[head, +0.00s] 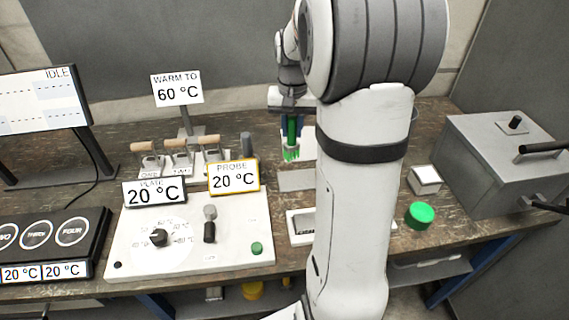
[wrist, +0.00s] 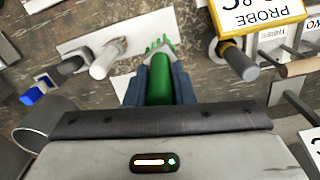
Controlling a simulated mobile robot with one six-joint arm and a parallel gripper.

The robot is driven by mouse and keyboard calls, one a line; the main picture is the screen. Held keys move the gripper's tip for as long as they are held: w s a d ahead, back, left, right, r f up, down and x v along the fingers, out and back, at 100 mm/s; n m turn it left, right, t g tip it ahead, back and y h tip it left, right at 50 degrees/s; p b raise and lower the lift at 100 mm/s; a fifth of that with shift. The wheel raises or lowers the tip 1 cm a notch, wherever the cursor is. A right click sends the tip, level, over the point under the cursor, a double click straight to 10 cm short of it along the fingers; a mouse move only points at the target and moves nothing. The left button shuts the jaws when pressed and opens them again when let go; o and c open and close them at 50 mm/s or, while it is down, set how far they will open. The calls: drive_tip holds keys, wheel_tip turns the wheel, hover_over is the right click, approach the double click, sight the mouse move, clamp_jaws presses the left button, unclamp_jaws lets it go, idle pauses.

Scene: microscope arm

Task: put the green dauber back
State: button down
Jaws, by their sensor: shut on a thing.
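The green dauber shows in the wrist view (wrist: 159,88) as a green cylinder with splayed green bristles at its far end. My gripper (wrist: 160,76) is shut on it, with a blue-grey finger on either side. In the head view, the green dauber (head: 292,131) hangs roughly upright from my gripper (head: 292,122), bristles down, in front of a white sheet. I cannot tell whether its tip touches anything. A white-handled tool (wrist: 105,61) and a blue piece (wrist: 38,91) are to its left in the wrist view. My arm hides part of the bench behind it.
A white control panel (head: 130,262) with a knob and temperature signs stands at left.

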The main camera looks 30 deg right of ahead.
sight(292, 154)
wheel_tip(292, 154, down, 5)
drive_tip(key=shift+d+f+p, duration=0.1)
drive_tip(key=shift+f+p, duration=0.05)
drive_tip(key=shift+p, duration=0.2)
drive_tip(key=shift+s+f, duration=0.15)
drive_tip(key=shift+f, duration=1.8)
drive_tip(key=shift+f, duration=0.15)
drive_tip(key=c, duration=1.2)
unclamp_jaws()
drive_tip(key=shift+c, duration=0.2)
